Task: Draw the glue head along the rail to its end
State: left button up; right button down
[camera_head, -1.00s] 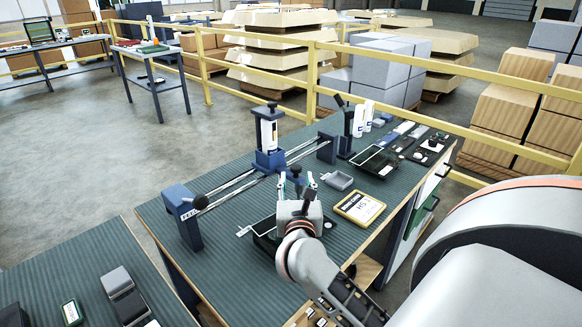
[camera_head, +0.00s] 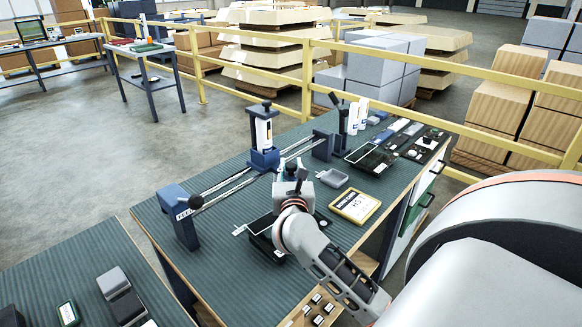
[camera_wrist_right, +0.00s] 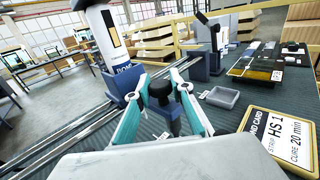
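The glue head, a blue carriage (camera_head: 263,160) with an upright white cartridge (camera_head: 264,131), sits on the twin-rod rail (camera_head: 226,188), nearer the far end block (camera_head: 323,146) than the near one (camera_head: 181,215). Its side handle has a black knob (camera_wrist_right: 160,91). My right gripper (camera_head: 289,171) is beside the head. In the right wrist view, its teal fingers (camera_wrist_right: 162,84) stand apart on both sides of the knob, with small gaps seeming to show. In the head view, the gripper partly hides the handle. My left gripper is not in view.
A grey tray (camera_head: 332,178) and a yellow-edged card (camera_head: 355,205) lie right of the rail. A dark plate (camera_head: 262,228) lies under my right arm. White bottles (camera_head: 358,116) and a black-handled stand (camera_head: 340,130) are behind. The mat left of the rail is clear.

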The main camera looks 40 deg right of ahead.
jog(key=shift+a+f, duration=0.1)
jog(key=shift+a, duration=0.4)
jog(key=s+a, duration=0.1)
jog(key=a, duration=1.4)
jog(key=shift+s+a+b, duration=0.2)
jog(key=shift+a+b, duration=0.1)
jog(key=shift+b, duration=0.1)
jog(key=c, duration=1.8)
grip_release()
jog(key=v, duration=0.7)
jog(key=shift+s+a, duration=0.2)
